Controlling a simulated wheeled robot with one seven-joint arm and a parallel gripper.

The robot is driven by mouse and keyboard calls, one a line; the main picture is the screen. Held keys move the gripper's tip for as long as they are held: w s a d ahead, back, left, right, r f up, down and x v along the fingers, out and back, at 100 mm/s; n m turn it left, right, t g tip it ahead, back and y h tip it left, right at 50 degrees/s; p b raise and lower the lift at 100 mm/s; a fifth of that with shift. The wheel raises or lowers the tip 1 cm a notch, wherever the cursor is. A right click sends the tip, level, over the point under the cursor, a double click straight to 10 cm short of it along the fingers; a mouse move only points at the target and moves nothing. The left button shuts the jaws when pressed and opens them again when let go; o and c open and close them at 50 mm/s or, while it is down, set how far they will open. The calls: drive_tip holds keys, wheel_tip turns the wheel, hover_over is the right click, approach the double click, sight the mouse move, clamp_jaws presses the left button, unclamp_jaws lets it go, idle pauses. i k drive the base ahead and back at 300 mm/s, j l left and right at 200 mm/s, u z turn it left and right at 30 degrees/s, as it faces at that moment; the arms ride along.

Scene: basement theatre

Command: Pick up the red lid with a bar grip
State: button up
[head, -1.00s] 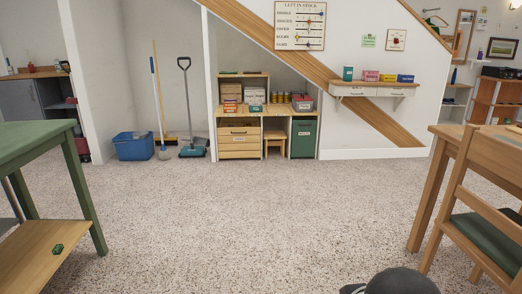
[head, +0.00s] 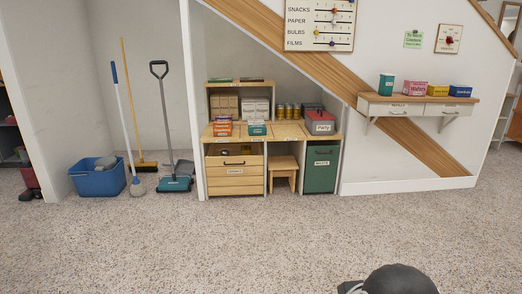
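A box labelled "Party" (head: 322,127) stands at the right end of the wooden counter under the stairs. Its top shows red, with what looks like a dark bar grip; this is the red lid (head: 318,116), which appears to rest on the box. It is small and far off, so the grip's details are unclear. My gripper is not in view. Only a dark rounded part, apparently of my arm, shows at the bottom edge.
The wooden counter (head: 285,131) also holds small boxes and cans, with drawers, a stool (head: 283,174) and a green bin (head: 321,171) below. A blue bucket (head: 98,182), mop and sweeper stand left. A wall shelf (head: 417,101) is at right. The carpet ahead is clear.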

sight(319, 115)
drive_tip(key=i, duration=2.15)
drive_tip(key=i+j+z, duration=0.1)
drive_tip(key=i, duration=0.95)
drive_tip(key=i+j, duration=0.1)
drive_tip(key=i, duration=0.95)
